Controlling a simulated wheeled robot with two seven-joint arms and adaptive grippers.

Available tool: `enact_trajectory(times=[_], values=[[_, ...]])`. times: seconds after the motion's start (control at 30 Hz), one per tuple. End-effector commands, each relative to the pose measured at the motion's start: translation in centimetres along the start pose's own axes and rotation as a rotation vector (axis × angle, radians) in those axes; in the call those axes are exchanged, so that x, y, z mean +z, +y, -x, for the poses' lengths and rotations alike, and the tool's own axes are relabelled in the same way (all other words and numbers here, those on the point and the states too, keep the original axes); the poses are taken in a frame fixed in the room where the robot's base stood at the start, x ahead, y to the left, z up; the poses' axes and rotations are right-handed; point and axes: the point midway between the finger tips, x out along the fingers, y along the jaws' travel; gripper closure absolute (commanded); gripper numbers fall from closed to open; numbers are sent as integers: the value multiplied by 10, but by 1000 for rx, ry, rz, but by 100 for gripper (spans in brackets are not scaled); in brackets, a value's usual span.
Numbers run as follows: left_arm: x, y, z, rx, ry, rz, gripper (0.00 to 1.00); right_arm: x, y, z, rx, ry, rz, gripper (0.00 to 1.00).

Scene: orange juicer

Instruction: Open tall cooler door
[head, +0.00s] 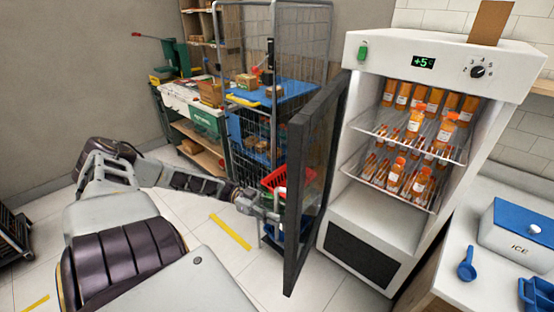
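The tall cooler (432,57) stands right of centre, white with a lit display reading +5 and a dial. Its dark-framed glass door (312,185) is swung wide open to the left, showing bottles of orange juice (413,118) on two wire shelves. My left gripper (275,212) is at the outer side of the door, near its left edge, at about mid-height or lower. Its fingers are small and partly lost against the door and the things behind, so I cannot tell if they are shut on a handle. My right gripper is not in view.
A wire cage trolley (276,40) with blue shelves and a red basket (273,180) stands behind the door. A counter at the right holds a white ice box (515,240) and a blue scoop (467,264). The tiled floor at the left is mostly clear.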

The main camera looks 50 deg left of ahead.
Motion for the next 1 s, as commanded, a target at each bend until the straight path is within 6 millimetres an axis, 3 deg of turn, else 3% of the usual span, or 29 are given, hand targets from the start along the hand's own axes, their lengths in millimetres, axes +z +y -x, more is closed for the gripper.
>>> enact_trajectory(times=[0.23,0.73,1.0], values=[[0,0,22,-1,-2,-1,65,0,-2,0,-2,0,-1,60],[0,-1,90,-2,-2,-1,65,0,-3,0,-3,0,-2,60],[0,0,112,-2,0,0,65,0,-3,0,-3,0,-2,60]])
